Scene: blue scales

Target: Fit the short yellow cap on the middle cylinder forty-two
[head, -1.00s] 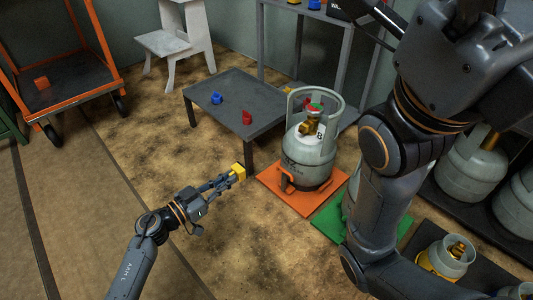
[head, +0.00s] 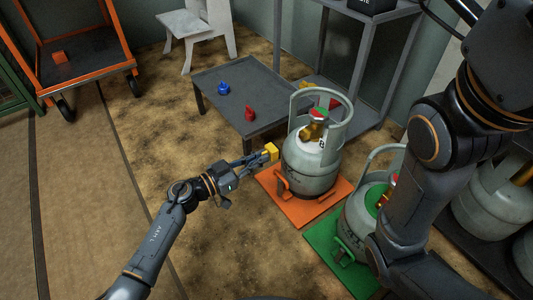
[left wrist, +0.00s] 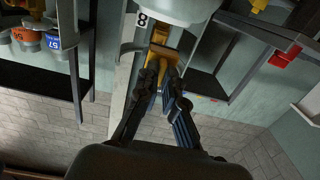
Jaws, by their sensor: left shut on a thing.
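My left gripper (head: 264,157) is shut on the short yellow cap (head: 271,151), holding it in the air just left of the grey cylinder (head: 309,172) on the orange scale. In the left wrist view the yellow cap (left wrist: 160,58) is between the fingertips, below a pale cylinder wall. A label there shows an 8; the rest of it is unclear. A second grey cylinder (head: 357,220) stands on the green scale (head: 339,249), partly hidden by my right arm. I cannot read a forty-two on any cylinder. My right gripper is out of view.
A low dark table (head: 240,88) holds a blue cap (head: 223,88) and a red cap (head: 250,113). The orange scale (head: 317,210) lies in front of it. More cylinders stand at the right edge. An orange cart (head: 85,70) stands at back left; the floor left of my gripper is clear.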

